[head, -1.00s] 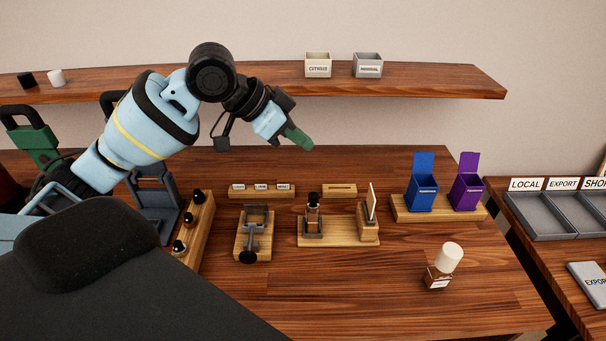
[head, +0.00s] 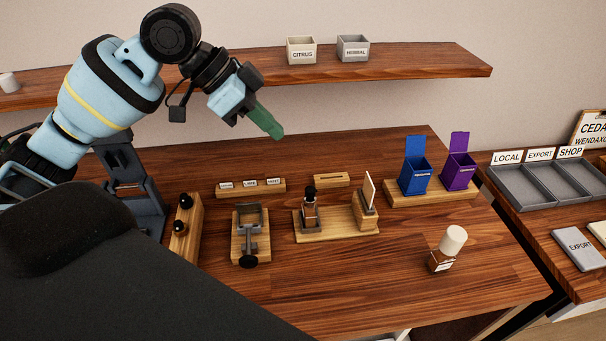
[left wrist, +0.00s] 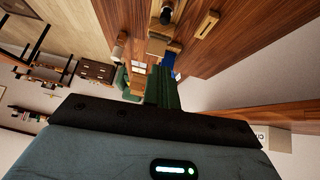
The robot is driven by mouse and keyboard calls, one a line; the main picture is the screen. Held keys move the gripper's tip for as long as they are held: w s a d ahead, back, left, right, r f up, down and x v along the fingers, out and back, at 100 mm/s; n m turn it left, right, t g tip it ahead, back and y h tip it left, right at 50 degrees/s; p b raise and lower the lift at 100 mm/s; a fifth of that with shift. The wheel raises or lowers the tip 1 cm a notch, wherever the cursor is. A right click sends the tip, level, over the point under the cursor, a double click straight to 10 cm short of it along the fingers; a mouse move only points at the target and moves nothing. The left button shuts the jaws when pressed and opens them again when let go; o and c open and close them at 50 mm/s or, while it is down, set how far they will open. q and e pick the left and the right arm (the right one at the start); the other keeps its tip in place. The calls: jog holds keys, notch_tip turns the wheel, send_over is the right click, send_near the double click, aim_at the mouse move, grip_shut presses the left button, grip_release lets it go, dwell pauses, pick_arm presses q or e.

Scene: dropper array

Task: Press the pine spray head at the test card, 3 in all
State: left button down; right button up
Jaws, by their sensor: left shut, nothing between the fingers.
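A small dark bottle with a black spray head (head: 310,208) stands upright in a holder on a wooden base (head: 337,232). I cannot read which scent it is. The white test card (head: 369,188) stands tilted in a wooden block at the right end of that base. My left gripper (head: 278,133) has green fingers, shut and empty, in the air above and behind the bottle, apart from it. In the left wrist view the green fingers (left wrist: 164,88) point toward the table, and a dark round top (left wrist: 166,15) shows beyond them. My right gripper is not in view.
A clamp-like fixture (head: 249,240) stands left of the bottle. A white-capped bottle (head: 447,250) stands at front right. Blue (head: 415,178) and purple (head: 459,173) bins stand behind it. A rack with dark knobs (head: 186,230) is at left. A shelf (head: 400,66) runs behind.

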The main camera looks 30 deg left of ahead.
pick_arm(q)
send_over(304, 197)
notch_tip(304, 197, down, 8)
jog(key=shift+w+r, duration=0.1)
jog(key=shift+w, duration=0.05)
notch_tip(304, 197, down, 3)
jog(key=shift+f, duration=0.1)
jog(key=shift+s+f, duration=0.2)
jog(key=shift+f, duration=0.25)
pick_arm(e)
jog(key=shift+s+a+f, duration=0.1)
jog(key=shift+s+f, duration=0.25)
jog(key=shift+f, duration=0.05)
pick_arm(q)
jog(key=shift+f, duration=0.1)
